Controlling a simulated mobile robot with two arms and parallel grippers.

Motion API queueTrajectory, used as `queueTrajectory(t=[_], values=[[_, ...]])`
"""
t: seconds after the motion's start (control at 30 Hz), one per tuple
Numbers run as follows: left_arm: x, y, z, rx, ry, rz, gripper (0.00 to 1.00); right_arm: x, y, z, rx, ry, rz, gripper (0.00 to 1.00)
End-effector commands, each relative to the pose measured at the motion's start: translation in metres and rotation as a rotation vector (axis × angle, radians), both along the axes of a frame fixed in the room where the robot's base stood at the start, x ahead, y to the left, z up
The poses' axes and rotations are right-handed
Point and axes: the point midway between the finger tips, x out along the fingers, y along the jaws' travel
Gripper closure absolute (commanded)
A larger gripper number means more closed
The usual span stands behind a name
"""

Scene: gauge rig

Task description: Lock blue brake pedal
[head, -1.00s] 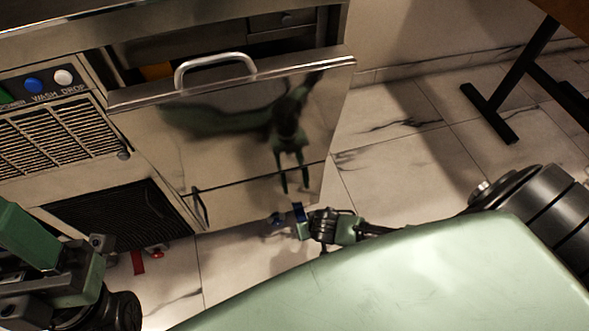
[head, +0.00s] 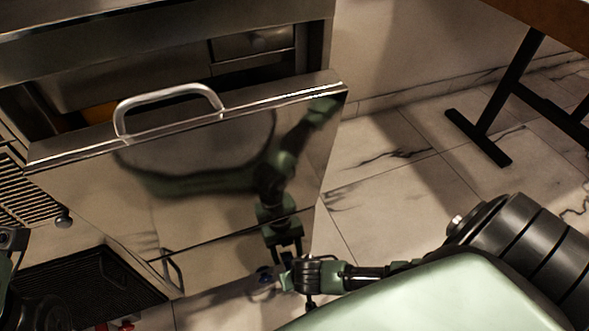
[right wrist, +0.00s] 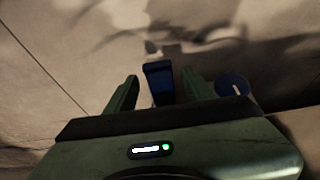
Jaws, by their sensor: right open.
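The blue brake pedal (right wrist: 158,82) shows in the right wrist view as a small upright blue block between my open right gripper's (right wrist: 160,80) two green fingers. Gaps show on both sides of it, so the fingers do not visibly clamp it. A round blue part (right wrist: 233,86) lies just right of the right finger. In the head view my right gripper (head: 284,279) is low by the floor, near the cabinet's lower right corner, with a small dark blue part (head: 264,275) beside it. Only a dark piece of my left arm shows at the left edge; its gripper is out of view.
A steel cabinet front with a tilted door (head: 200,180) and bar handle (head: 170,98) stands above my right gripper. Small red parts (head: 125,326) show near the floor at the bottom left. A dark table leg (head: 490,130) stands at right, with open tiled floor (head: 385,185) between.

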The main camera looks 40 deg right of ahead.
Motion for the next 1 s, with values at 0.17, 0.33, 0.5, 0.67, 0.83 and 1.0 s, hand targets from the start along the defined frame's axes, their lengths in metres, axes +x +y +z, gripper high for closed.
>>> queueTrajectory(t=[0.17, 0.33, 0.5, 0.67, 0.83, 1.0], values=[[-0.0017, -0.0005, 0.0023, 0.001, -0.017, 0.001, 0.47, -0.0015, 0.0013, -0.0051, -0.001, 0.001, 0.0, 0.47], [-0.0017, -0.0006, 0.0034, 0.002, -0.018, 0.001, 0.47, -0.0017, 0.0014, -0.0045, -0.001, 0.0, 0.0, 0.47], [-0.0017, -0.0006, 0.0033, 0.002, -0.018, 0.001, 0.47, -0.0016, 0.0014, -0.0044, -0.001, 0.0, 0.0, 0.7], [-0.0019, -0.0006, 0.0033, 0.002, -0.018, 0.001, 0.47, -0.0014, 0.0014, -0.0045, -0.001, 0.0, 0.0, 1.0], [-0.002, -0.0007, 0.0032, 0.002, -0.018, 0.001, 0.47, -0.0014, 0.0014, -0.0045, -0.001, 0.0, 0.0, 1.0], [-0.002, -0.0007, 0.0031, 0.001, -0.018, 0.001, 0.47, -0.0014, 0.0013, -0.0046, -0.001, 0.0, 0.0, 1.0]])
